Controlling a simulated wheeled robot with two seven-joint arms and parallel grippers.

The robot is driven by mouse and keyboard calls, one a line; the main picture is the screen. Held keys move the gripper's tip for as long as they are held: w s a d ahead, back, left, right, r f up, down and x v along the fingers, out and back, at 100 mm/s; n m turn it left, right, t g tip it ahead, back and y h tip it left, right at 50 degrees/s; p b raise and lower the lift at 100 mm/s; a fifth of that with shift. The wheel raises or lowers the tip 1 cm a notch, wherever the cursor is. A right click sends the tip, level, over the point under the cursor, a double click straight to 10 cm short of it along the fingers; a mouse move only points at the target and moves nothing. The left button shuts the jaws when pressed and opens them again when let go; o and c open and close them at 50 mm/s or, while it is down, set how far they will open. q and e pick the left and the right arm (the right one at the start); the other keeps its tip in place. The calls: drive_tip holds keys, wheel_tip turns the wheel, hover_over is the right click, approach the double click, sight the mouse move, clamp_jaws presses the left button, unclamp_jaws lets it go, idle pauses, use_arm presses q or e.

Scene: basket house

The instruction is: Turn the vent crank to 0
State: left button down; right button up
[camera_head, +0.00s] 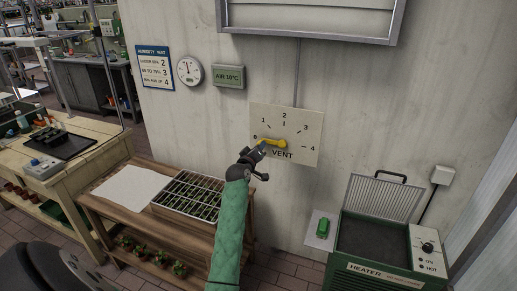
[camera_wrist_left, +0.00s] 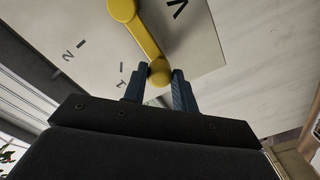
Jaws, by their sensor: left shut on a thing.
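The vent plate (camera_head: 300,135) is on the wall, with marks 0 to 4 in an arc and the word VENT. Its yellow crank (camera_head: 276,142) points left from its pivot, with its end near the 0 mark. My left gripper (camera_head: 260,149) is at the crank's outer end. In the left wrist view, the round yellow knob (camera_wrist_left: 160,73) sits between the two blue fingertips (camera_wrist_left: 161,85), which are shut on it. That view shows marks 1 and 2 beside the crank; I cannot see the 0 there. My right gripper is not in view.
A wooden bench (camera_head: 150,225) with a seedling tray (camera_head: 190,195) and white sheet stands below left. A green heater (camera_head: 375,245) with its lid up stands at the lower right. A gauge (camera_head: 190,70), an AIR display (camera_head: 229,76) and a humidity sign (camera_head: 155,67) hang on the wall.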

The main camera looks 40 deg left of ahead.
use_arm(q)
drive_tip(key=shift+f, duration=0.1)
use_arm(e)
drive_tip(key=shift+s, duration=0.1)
use_arm(q)
drive_tip(key=c, duration=1.1)
unclamp_jaws()
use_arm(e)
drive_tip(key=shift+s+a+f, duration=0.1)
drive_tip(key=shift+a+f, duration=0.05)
use_arm(q)
drive_tip(key=shift+s, duration=0.1)
drive_tip(key=b+v, duration=0.3)
drive_tip(key=v, duration=0.4)
drive_tip(key=shift+s, duration=0.3)
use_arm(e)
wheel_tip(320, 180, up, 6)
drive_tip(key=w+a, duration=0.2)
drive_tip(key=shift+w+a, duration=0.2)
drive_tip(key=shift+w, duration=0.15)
use_arm(q)
drive_tip(key=shift+d, duration=0.1)
